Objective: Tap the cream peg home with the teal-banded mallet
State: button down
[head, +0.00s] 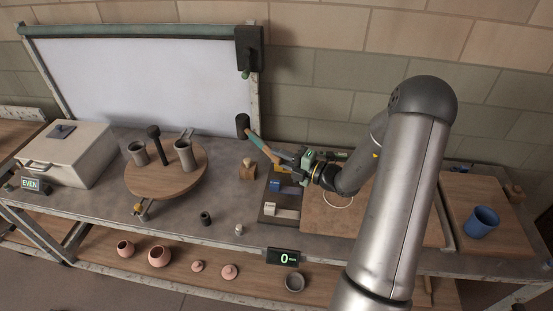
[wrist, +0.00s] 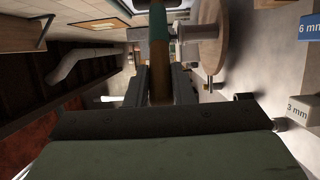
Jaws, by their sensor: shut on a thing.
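My gripper (head: 284,161) is shut on the wooden handle of the teal-banded mallet (head: 257,141). The mallet reaches up and left from the jaws, and its dark head (head: 243,124) is raised above the bench near the white panel. In the wrist view the mallet handle (wrist: 160,75) lies between the two fingers, with the teal band (wrist: 158,22) beyond them. A small wooden block (head: 248,173) with a knob-like top stands on the bench below the mallet. A small pale piece (head: 239,229) stands near the front edge. I cannot tell which is the cream peg.
A round wooden turntable (head: 152,183) with grey cups stands left of the mallet. Blue and white labelled blocks (head: 275,187) sit on a dark tray below my gripper. A display reading 0 (head: 284,257) is at the front edge. A blue cup (head: 482,221) stands right.

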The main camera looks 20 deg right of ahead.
jog(key=shift+d+r+p, duration=0.1)
jog(key=shift+r+p, duration=0.1)
jog(key=shift+p, duration=0.15)
notch_tip(320, 180, down, 11)
jog(key=b, duration=0.5)
jog(key=shift+b, duration=0.4)
jog(key=shift+r, duration=0.1)
notch_tip(320, 180, up, 6)
jog(key=shift+f, duration=0.25)
jog(key=shift+r+p, duration=0.1)
jog(key=shift+p, duration=0.25)
dwell(0.5)
